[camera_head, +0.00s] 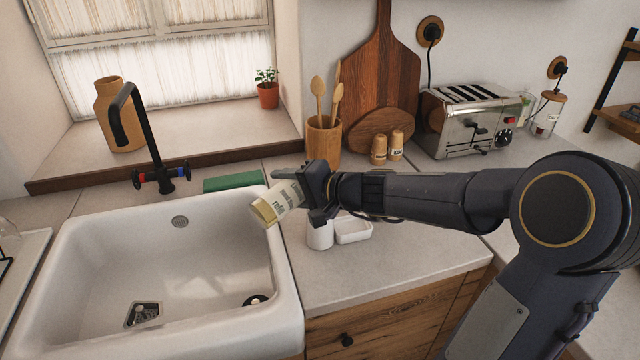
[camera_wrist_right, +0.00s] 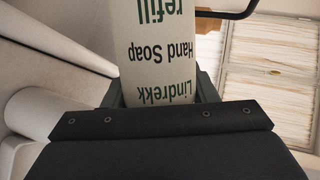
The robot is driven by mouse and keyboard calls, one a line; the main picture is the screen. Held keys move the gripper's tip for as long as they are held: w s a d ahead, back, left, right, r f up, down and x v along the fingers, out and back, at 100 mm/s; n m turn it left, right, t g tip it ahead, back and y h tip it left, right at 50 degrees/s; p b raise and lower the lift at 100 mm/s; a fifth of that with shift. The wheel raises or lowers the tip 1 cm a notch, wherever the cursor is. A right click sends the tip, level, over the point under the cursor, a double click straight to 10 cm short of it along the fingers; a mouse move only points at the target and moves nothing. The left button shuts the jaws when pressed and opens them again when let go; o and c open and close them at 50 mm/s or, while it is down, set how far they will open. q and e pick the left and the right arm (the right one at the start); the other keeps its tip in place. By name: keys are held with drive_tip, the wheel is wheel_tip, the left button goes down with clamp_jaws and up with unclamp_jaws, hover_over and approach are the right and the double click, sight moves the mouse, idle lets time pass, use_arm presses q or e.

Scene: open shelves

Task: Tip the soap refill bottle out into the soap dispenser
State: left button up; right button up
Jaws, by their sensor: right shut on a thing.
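My right gripper (camera_head: 322,190) is shut on the soap refill bottle (camera_head: 284,200), a pale bottle with dark green lettering. The bottle is strongly tilted, its yellowish end pointing down and left above the sink's right rim. In the right wrist view the bottle (camera_wrist_right: 158,50) sits between the jaws, its "Lindrekk Hand Soap refill" label upside down. A white round container (camera_head: 320,236), seemingly the soap dispenser, stands on the counter below my gripper. Its top is hidden by the gripper, and the bottle's low end is left of it. My left gripper is not in view.
A white soap dish (camera_head: 353,230) is beside the container. The white sink (camera_head: 90,240) with a black tap (camera_head: 150,140) is left; a green block (camera_head: 233,181) lies behind its rim. A wooden utensil pot (camera_head: 323,142) and toaster (camera_head: 468,120) stand behind. The front counter is clear.

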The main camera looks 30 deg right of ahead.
drive_tip(key=shift+f, duration=0.15)
drive_tip(key=shift+b, duration=0.35)
drive_tip(key=shift+f+m+y+b, duration=0.1)
drive_tip(key=shift+m+y+b, duration=0.3)
drive_tip(key=shift+m, duration=0.2)
drive_tip(key=shift+d+r+m+y, duration=0.15)
drive_tip(key=shift+r+m+y, duration=0.15)
drive_tip(key=shift+r+m, duration=0.1)
idle(0.8)
drive_tip(key=shift+s+a+r, duration=0.1)
drive_tip(key=shift+a+r, duration=0.05)
drive_tip(key=shift+a, duration=0.2)
drive_tip(key=shift+d+r+m+t+y, duration=0.2)
drive_tip(key=shift+r+m+y, duration=0.2)
drive_tip(key=shift+m, duration=0.25)
drive_tip(key=shift+d+r+m+t+y, duration=0.2)
drive_tip(key=shift+r+m+y, duration=0.15)
drive_tip(key=shift+m, duration=0.3)
idle(1.3)
drive_tip(key=shift+r, duration=0.2)
drive_tip(key=shift+w+d+r+m+t+y+b, duration=0.15)
drive_tip(key=shift+d+r+m+t+y+b, duration=0.2)
drive_tip(key=shift+m, duration=0.5)
drive_tip(key=shift+w+d+r+m+t+y+b, duration=0.2)
drive_tip(key=shift+d+r+m, duration=0.25)
drive_tip(key=shift+m, duration=0.4)
drive_tip(key=shift+d+r+m, duration=0.1)
drive_tip(key=shift+m, duration=0.2)
